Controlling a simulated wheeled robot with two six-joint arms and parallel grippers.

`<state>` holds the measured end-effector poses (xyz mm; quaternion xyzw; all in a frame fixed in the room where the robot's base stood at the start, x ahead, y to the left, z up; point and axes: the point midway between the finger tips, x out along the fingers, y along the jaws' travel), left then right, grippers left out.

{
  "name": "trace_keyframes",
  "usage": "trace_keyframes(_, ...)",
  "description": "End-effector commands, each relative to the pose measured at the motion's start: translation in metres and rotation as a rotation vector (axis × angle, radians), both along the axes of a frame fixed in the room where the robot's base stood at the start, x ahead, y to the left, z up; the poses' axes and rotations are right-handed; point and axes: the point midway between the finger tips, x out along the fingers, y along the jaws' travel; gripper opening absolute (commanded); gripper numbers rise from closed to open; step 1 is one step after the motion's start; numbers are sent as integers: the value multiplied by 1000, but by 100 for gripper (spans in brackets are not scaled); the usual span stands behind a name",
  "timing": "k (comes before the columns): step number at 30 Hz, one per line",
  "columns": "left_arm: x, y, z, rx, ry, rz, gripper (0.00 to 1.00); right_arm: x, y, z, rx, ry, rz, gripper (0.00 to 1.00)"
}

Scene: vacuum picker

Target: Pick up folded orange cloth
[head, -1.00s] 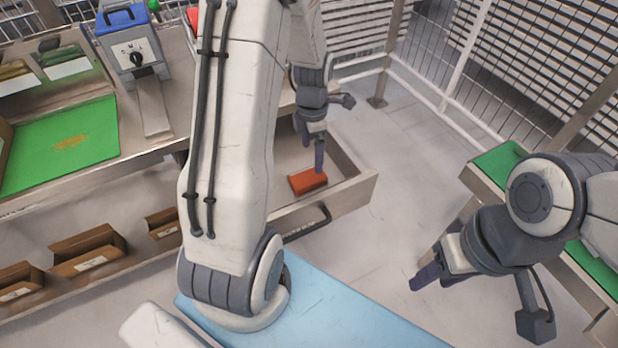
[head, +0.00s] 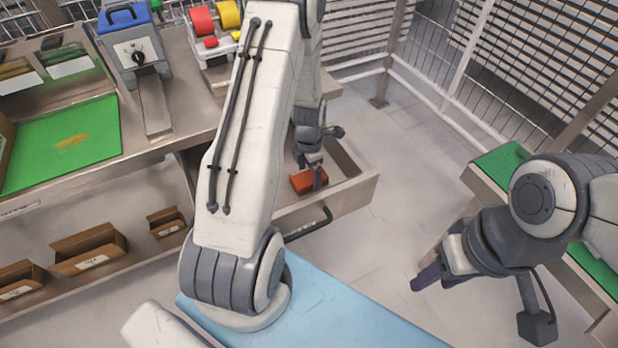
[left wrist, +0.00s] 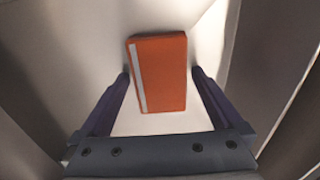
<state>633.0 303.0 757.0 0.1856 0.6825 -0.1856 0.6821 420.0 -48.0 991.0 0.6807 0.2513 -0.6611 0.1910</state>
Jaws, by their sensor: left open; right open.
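The folded orange cloth (head: 303,181) lies in the open drawer (head: 347,196) below the workbench. In the left wrist view the cloth (left wrist: 160,74) is a flat orange block with a white stripe along its left side. My left gripper (head: 317,180) is down in the drawer at the cloth. In the left wrist view its open fingers (left wrist: 161,80) stand on either side of the near part of the cloth, with a gap on each side. My right gripper (head: 428,282) is open and empty at the right, far from the drawer.
A workbench with a green mat (head: 70,140) and a blue-topped machine (head: 130,45) stands at left. Small cardboard boxes (head: 88,248) sit on the shelf below. A blue surface (head: 330,310) is in front. Bare floor lies right of the drawer.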

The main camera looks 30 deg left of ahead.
Motion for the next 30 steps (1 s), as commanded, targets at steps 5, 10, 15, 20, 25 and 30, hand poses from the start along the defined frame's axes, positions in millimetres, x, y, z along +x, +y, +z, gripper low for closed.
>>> trace_keyframes(5, 0, 0, -1, 1, -1, 0, 100, 0, 0, 0, 0, 0, 0, 47)
trace_keyframes(10, 0, 0, -1, 1, -1, 0, 54, 0, 0, 0, 0, 0, 0, 47)
trace_keyframes(15, 0, 0, -1, 0, 0, 0, 30, 0, 0, 0, 0, 0, 0, 47)
trace_keyframes(20, 1, 0, 2, 0, -1, 0, 30, 0, 0, 0, 0, 0, 0, 47)
trace_keyframes(25, 2, 1, 25, 2, -6, -1, 30, 0, 0, 0, 0, 0, 0, 47)
trace_keyframes(30, 2, 0, 61, 2, -7, -1, 30, 0, 0, 1, 0, 0, 0, 47)
